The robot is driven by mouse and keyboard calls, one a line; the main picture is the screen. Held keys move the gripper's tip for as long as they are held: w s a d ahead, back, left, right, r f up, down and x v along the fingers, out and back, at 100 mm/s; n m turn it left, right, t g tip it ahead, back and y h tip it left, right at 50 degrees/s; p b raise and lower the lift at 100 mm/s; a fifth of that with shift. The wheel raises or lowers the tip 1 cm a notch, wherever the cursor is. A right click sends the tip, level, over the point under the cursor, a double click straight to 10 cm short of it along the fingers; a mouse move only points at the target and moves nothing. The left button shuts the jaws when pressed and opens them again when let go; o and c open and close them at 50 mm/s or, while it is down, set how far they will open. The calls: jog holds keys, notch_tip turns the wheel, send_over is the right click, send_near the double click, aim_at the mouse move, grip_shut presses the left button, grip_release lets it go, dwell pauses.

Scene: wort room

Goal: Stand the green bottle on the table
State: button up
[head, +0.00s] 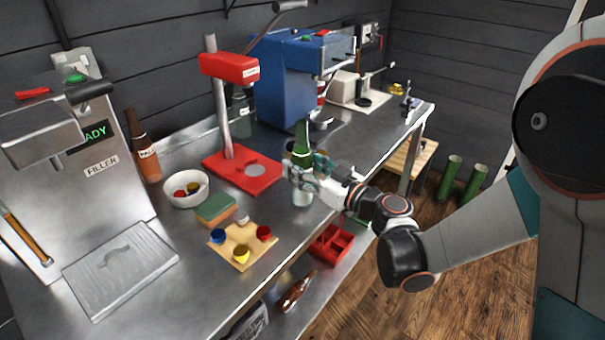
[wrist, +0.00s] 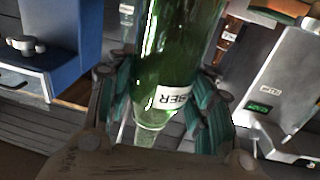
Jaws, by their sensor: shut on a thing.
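The green bottle (head: 303,140) is upright above the metal table (head: 262,272), with its neck rising above my gripper (head: 306,170). In the wrist view the green bottle (wrist: 178,45) with a white label lies between the teal finger pads of my gripper (wrist: 163,103). My gripper is shut on it. The bottle's lower part shows pale below the fingers in the head view. I cannot tell whether its base touches the table top.
A red press stand (head: 243,170) is just left of the bottle. A blue machine (head: 285,85) stands behind. A white bowl (head: 187,188), a sponge (head: 215,208) and a cap board (head: 241,245) lie left. A brown bottle (head: 145,155) stands beside the filler (head: 75,170).

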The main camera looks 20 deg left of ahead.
jog(key=shift+f, duration=0.55)
jog(key=o, duration=1.5)
